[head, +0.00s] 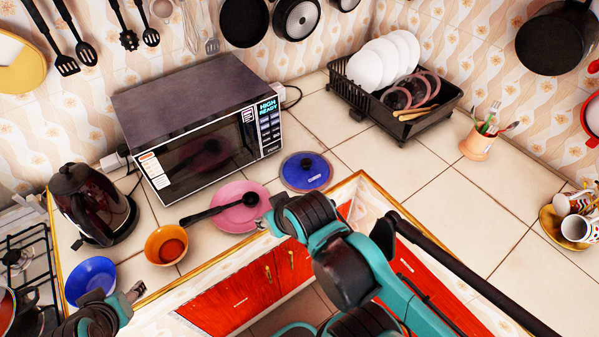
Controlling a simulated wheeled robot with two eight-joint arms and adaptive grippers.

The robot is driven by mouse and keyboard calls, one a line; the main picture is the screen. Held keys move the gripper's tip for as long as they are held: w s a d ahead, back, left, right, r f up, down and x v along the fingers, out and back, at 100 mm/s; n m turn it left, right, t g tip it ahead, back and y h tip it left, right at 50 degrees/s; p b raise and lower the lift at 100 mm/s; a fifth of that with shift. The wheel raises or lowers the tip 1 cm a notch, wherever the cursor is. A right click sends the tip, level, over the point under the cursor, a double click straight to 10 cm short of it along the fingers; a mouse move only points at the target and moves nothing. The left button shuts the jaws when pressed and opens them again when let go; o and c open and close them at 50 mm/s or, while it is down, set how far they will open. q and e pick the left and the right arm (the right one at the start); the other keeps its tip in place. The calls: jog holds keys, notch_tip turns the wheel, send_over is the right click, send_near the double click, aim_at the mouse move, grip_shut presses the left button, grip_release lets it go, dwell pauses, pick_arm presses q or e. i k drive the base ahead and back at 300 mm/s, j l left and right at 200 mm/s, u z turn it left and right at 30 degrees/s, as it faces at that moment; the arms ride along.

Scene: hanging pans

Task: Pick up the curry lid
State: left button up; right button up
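A round blue lid (291,177) with a knob on top lies flat on the tiled counter, right of the pink plate and in front of the microwave's right side. It is the only loose lid I can make out on the counter. My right gripper (263,223) is at the counter's front edge, by the pink plate's right rim, to the left of and nearer than the lid. It is apart from the lid, and its fingers are mostly hidden by the wrist. My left gripper (136,291) is at the lower left, near the blue bowl; its finger opening is too small to judge.
A pink plate (231,216) bears a black ladle (215,210). An orange bowl (165,245), blue bowl (91,279) and kettle (90,205) stand left. The microwave (203,130) stands behind; a dish rack (420,122) stands at back right. Counter right of the lid is clear.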

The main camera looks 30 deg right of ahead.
aim_at(303, 171)
jog(key=u, duration=1.55)
jog(key=k+l+z, duration=0.15)
jog(key=l+z, duration=0.2)
jog(key=k+l+z, duration=0.15)
jog(key=l+z, duration=0.2)
jog(key=k+l+z, duration=0.1)
jog(key=l+z, duration=0.25)
